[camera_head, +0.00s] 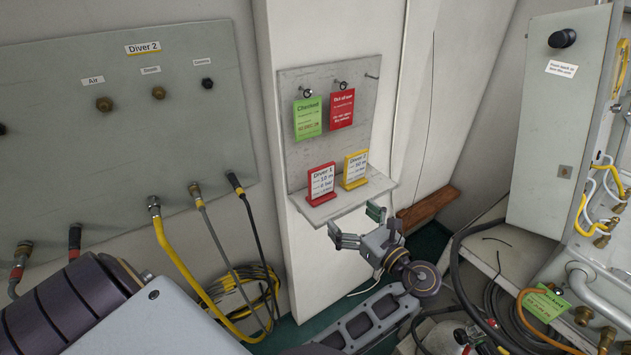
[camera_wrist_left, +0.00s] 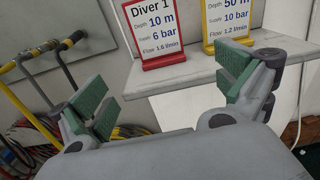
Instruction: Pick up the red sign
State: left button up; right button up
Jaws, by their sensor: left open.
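A red-framed stand sign reading "Diver 1" (camera_head: 321,182) stands upright on the left part of a small grey shelf (camera_head: 345,202). In the left wrist view the sign (camera_wrist_left: 157,28) is ahead, between my finger directions, its top cut off. A yellow "Diver 2" sign (camera_head: 355,169) stands to its right; it also shows in the wrist view (camera_wrist_left: 229,20). A red tag (camera_head: 341,109) hangs on a hook above. My left gripper (camera_head: 357,226) is open and empty, just below and in front of the shelf, apart from the sign. My right gripper is not in view.
A green tag (camera_head: 307,118) hangs beside the red tag on the backboard. A hose panel (camera_head: 120,130) is at left, with yellow and black hoses below it. A grey cabinet (camera_head: 560,130) with pipework stands at right. The shelf's front edge lies close to my fingers.

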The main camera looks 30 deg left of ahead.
pick_arm(q)
jog(key=r, duration=0.1)
send_near(322, 186)
jog(key=shift+y, duration=0.3)
jog(key=x, duration=0.4)
jog(key=shift+w+a+f+p, duration=0.15)
jog(key=shift+p, duration=0.15)
jog(key=shift+w+a, duration=0.2)
jog(key=shift+a, duration=0.3)
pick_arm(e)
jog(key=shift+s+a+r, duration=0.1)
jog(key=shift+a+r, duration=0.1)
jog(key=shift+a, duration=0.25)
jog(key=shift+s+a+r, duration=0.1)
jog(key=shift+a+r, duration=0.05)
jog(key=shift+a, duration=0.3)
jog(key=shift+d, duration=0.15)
